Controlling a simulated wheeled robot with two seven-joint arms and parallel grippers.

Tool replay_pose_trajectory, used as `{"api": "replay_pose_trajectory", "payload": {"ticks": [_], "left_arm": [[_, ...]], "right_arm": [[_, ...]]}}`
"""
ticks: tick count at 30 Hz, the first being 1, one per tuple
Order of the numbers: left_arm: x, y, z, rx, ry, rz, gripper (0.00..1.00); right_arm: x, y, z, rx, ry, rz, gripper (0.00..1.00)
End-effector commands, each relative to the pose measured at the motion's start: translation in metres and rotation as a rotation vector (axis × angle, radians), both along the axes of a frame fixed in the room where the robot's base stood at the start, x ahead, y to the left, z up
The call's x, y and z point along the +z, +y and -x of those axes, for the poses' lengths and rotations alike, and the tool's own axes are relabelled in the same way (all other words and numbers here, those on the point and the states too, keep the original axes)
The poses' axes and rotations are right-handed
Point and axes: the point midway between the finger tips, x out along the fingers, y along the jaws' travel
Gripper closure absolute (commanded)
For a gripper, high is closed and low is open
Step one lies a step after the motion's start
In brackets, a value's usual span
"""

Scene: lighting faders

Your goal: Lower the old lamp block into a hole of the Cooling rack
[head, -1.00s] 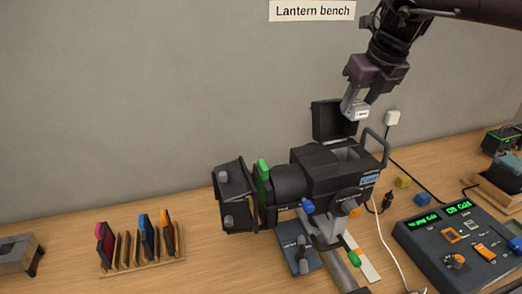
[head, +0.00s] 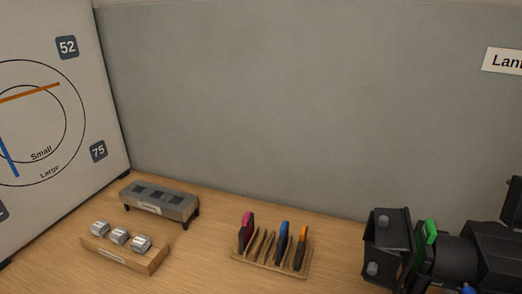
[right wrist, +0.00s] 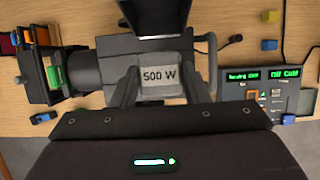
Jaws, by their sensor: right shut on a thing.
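My right gripper (right wrist: 165,88) is in the right wrist view, shut on the old lamp block (right wrist: 166,76), a pale grey block marked "500 W". It hangs above the black lantern (right wrist: 120,62). In the head view, a dark grey rack (head: 178,207) with several dark square holes stands on short feet at the left of the bench. It looks like the Cooling rack, though its label is too small to read. The holes that I can see look empty. My right gripper is outside the head view, and my left gripper shows in neither view.
A wooden holder (head: 121,262) with three pale grey blocks stands in front of the rack. A slotted wooden stand (head: 270,268) with coloured-tab frames is right of it. The lantern (head: 455,262) is farther right. A control desk (right wrist: 262,105) shows in the wrist view.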

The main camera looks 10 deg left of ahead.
Motion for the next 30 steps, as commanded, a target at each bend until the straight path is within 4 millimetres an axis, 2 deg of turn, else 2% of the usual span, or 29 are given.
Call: {"api": "replay_pose_trajectory", "payload": {"ticks": [9, 15, 17, 21, 30], "left_arm": [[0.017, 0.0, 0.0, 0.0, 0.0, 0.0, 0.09], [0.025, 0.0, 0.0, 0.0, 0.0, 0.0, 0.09], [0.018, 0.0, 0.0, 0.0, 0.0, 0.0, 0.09], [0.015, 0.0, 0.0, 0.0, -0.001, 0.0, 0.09], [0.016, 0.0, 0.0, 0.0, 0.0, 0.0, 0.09]], "right_arm": [[-0.057, 0.001, 0.001, 0.002, 0.004, -0.004, 0.77], [-0.087, 0.001, 0.001, 0.001, 0.002, -0.003, 0.77], [-0.082, 0.001, 0.002, 0.001, -0.007, 0.001, 0.8], [-0.073, 0.001, 0.005, 0.001, -0.004, 0.0, 0.8], [-0.071, 0.001, 0.007, 0.0, 0.0, -0.001, 0.8]]}}
